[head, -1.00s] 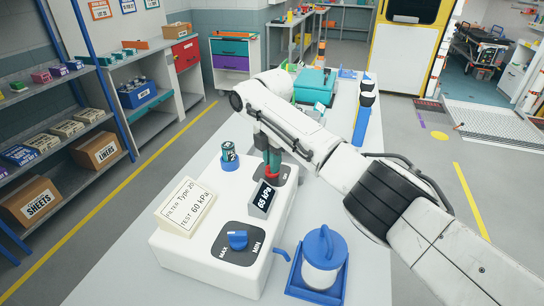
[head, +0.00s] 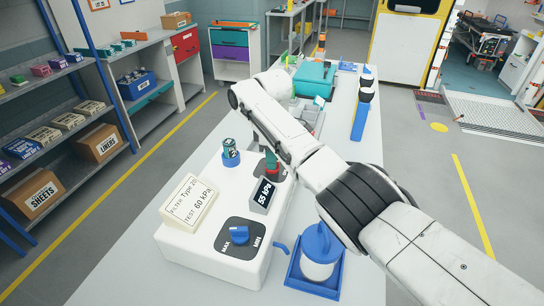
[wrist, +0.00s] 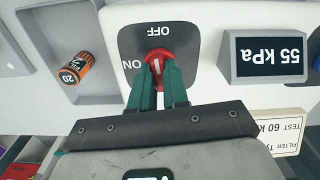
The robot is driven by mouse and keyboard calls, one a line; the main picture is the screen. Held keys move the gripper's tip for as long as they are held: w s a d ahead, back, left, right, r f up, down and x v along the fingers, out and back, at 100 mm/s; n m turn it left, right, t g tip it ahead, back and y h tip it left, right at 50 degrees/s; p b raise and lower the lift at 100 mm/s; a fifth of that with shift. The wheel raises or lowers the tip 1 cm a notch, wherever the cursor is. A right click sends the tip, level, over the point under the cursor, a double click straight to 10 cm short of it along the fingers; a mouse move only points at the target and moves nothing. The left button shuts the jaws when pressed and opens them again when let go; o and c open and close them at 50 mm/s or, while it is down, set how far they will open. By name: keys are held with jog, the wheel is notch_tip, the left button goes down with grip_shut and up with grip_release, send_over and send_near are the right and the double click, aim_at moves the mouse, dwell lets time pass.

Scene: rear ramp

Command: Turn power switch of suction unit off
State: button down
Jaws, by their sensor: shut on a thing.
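The suction unit (head: 207,259) is a white box on the bench. Its red power switch (wrist: 158,58) sits on a dark plate (wrist: 183,35) marked ON and OFF in the wrist view. My gripper (wrist: 157,73) is shut on the red switch, with a green finger on each side. A white line shows on the switch between the fingers, but I cannot tell exactly which mark it points to. In the head view, my gripper (head: 271,165) is partly hidden by my arm. The display (head: 263,194) reads 55 kPa, also in the wrist view (wrist: 265,55).
A blue MAX/MIN knob (head: 239,234) is at the unit's near end. A filter card (head: 190,202) reads 60 kPa. A green canister (head: 230,148) stands in a blue cup. A blue-lidded jar (head: 318,250) is at right.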

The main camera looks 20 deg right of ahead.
jog(key=shift+r+m, duration=0.1)
jog(key=shift+m, duration=0.6)
jog(key=c, duration=1.1)
grip_release()
notch_tip(320, 180, up, 11)
jog(key=shift+f+b, duration=0.15)
jog(key=shift+b, duration=0.75)
